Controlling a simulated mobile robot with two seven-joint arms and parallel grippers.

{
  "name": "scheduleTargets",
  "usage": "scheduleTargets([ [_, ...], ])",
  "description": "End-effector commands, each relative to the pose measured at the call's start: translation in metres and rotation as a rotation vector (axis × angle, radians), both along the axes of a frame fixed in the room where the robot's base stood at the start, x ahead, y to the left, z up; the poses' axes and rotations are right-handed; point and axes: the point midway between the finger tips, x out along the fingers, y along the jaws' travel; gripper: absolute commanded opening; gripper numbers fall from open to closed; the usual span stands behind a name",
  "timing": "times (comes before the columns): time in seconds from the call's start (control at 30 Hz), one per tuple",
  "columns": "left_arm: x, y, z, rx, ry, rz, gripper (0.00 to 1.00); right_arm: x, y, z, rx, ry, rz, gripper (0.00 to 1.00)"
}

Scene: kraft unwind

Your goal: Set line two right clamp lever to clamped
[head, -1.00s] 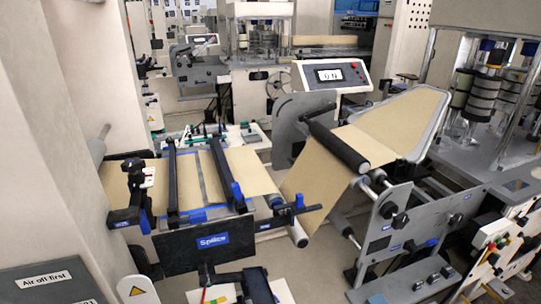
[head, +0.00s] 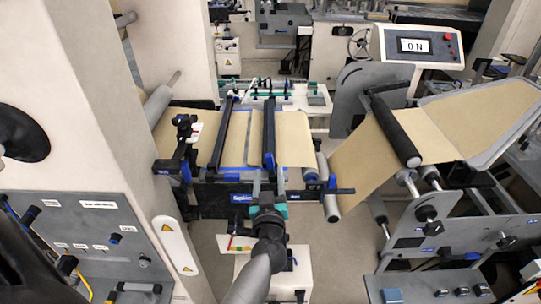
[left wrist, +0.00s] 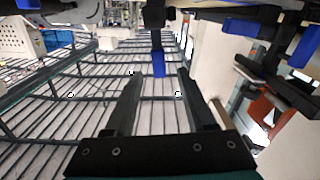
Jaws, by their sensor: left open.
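The splice table holds a tan web (head: 195,130) under two black clamp bars. The right clamp bar (head: 268,135) runs front to back, with a blue part (head: 268,160) at its near end. My left gripper (head: 268,182) is at the table's front edge, just below that blue end, partly covering the black Splice plate (head: 215,198). In the left wrist view my two fingers (left wrist: 158,76) are apart, and a black lever with a blue tip (left wrist: 158,65) shows between them. Contact cannot be told. My right gripper is not in view.
The left clamp bar (head: 222,133) lies parallel on the web. A black roller (head: 396,130) and grey side plates stand to the right. A cream machine wall (head: 110,120) and a grey control panel (head: 90,235) are at left. A display (head: 417,45) reads ON.

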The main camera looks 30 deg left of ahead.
Motion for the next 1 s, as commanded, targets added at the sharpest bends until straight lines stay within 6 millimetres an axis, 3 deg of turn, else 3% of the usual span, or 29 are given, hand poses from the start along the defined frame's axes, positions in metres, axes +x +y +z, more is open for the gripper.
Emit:
scheduleTargets([
  [0.2, 0.036, 0.021, -0.001, 0.000, -0.004, 0.000, 0.55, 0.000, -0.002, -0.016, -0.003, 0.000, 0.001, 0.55],
  [0.5, 0.071, 0.043, -0.002, 0.001, 0.000, -0.002, 0.55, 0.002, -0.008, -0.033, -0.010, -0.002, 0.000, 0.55],
  [1.0, 0.080, 0.049, 0.000, 0.000, 0.002, -0.001, 0.53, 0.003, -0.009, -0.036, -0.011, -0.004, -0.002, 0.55],
])
